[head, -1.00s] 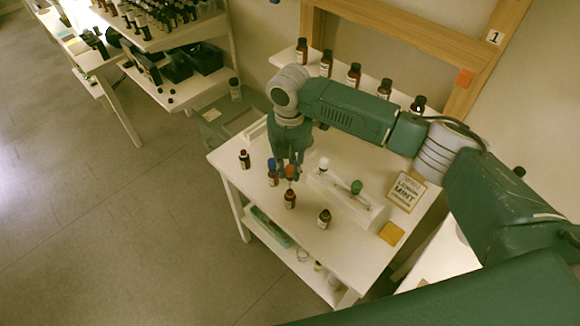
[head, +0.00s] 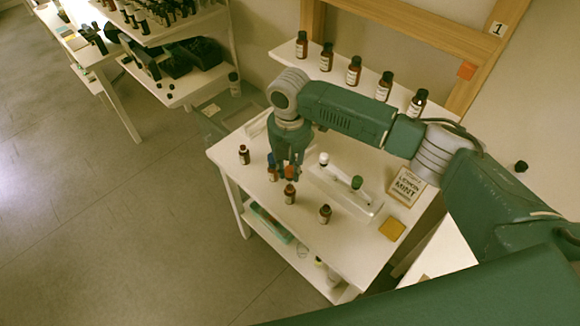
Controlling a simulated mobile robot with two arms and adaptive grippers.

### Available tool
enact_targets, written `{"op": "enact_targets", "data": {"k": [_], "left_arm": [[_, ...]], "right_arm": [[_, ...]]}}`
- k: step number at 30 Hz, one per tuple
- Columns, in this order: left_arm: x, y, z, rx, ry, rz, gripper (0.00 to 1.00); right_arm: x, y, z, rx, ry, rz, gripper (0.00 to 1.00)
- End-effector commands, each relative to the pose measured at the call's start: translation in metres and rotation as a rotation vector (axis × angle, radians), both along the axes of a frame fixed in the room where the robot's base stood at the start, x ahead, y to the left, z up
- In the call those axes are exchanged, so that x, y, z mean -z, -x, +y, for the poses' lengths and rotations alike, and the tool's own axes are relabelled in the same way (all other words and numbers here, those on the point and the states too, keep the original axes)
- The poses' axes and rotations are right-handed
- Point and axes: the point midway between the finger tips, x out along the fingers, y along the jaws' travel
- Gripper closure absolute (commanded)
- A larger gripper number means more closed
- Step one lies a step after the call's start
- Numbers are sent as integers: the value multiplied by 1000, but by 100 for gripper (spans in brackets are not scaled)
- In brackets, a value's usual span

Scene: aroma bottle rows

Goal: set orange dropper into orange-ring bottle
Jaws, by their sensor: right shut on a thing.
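My right gripper (head: 289,168) points down over the white table (head: 255,202) and is shut on the orange dropper (head: 290,172). Only the dropper's orange top shows clearly between the fingers. A small brown bottle (head: 290,196) with a pale label stands upright right below the dropper. The dropper's tip and the bottle's mouth overlap in the picture, so I cannot tell whether the tip is inside. The ring colour on this bottle is too small to be sure of. My left gripper is out of view.
A bottle with a blue dropper (head: 272,170) stands close left of the gripper. Brown bottles stand at left (head: 244,155) and front (head: 325,214). A white rack (head: 345,200) holds a white dropper (head: 323,159) and a green one (head: 356,182). A sign (head: 407,187) and yellow pad (head: 392,229) lie right.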

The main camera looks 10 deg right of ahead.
Motion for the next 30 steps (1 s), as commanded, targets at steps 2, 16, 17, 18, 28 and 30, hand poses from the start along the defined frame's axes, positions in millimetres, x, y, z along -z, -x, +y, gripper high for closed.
{"op": "enact_targets", "data": {"k": [2,16,17,18,28,30], "left_arm": [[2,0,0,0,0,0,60],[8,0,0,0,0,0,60],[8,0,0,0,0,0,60],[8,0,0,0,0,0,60],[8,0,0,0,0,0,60],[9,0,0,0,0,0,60]], "right_arm": [[4,0,0,0,0,0,83],[19,0,0,0,1,1,83],[19,0,0,0,1,1,83],[19,0,0,0,1,1,83],[20,0,0,0,1,1,83],[22,0,0,0,1,1,83]]}}
